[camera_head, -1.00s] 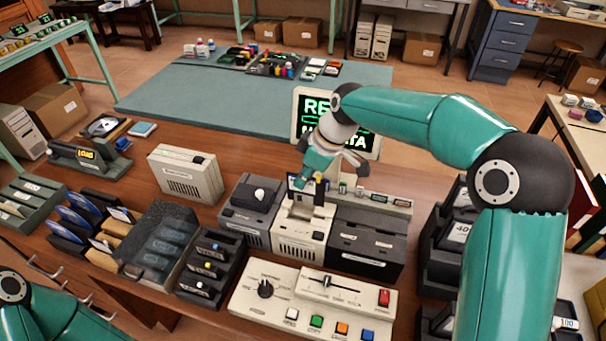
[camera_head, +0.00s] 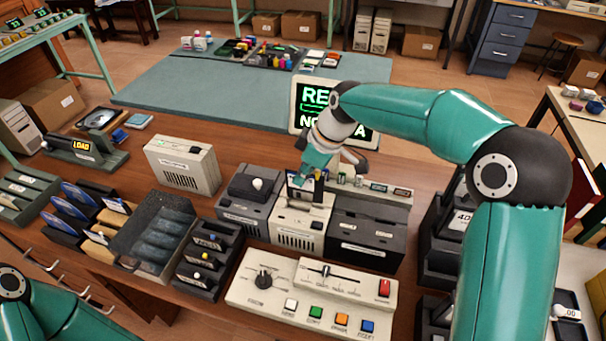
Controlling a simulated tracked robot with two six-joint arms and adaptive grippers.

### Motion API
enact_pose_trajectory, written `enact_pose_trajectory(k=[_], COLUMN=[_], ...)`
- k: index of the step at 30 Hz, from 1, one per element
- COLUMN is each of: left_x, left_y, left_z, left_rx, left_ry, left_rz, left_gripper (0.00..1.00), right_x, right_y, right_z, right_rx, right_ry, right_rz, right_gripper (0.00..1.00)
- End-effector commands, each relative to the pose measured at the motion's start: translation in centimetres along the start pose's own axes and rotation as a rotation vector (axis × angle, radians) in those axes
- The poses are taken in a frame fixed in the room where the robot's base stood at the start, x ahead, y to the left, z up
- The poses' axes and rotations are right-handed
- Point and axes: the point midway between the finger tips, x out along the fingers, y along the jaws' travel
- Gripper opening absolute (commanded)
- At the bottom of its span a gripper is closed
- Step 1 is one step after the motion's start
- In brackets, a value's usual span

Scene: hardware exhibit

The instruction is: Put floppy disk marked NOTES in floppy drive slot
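The floppy drive (camera_head: 298,234) is a cream unit between two dark units on the wooden bench. My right gripper (camera_head: 315,178) hangs just above the back of it, pointing down, in front of the lit screen. A small dark piece with a pale label (camera_head: 296,184) shows beside its fingers. I cannot tell whether it is held, or whether the fingers are open or shut. No NOTES marking is readable. Several disks with blue (camera_head: 76,194) stand in a rack at the left. Only my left arm shows at the lower left; its gripper is out of view.
A cream control panel (camera_head: 290,298) with coloured buttons lies in front of the drive. A dark foam-lined tray (camera_head: 151,231) and a small black rack (camera_head: 205,258) stand left of it. A cream box (camera_head: 180,168) stands behind the tray. The screen (camera_head: 313,97) is partly covered by my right arm.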

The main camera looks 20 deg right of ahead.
Motion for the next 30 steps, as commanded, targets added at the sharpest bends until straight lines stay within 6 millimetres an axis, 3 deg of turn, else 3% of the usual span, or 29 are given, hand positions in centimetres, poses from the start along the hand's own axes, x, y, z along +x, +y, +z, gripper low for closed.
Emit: enact_pose_trajectory(k=[30], left_x=[0.43], left_y=[-0.16], left_z=[0.00], left_rx=[0.000], left_ry=[0.000], left_rz=[0.000], left_gripper=[0.40], right_x=[0.57], right_y=[0.10], right_z=[0.10], right_rx=[-0.001], right_ry=[0.000], right_rz=[0.000], right_gripper=[0.00])
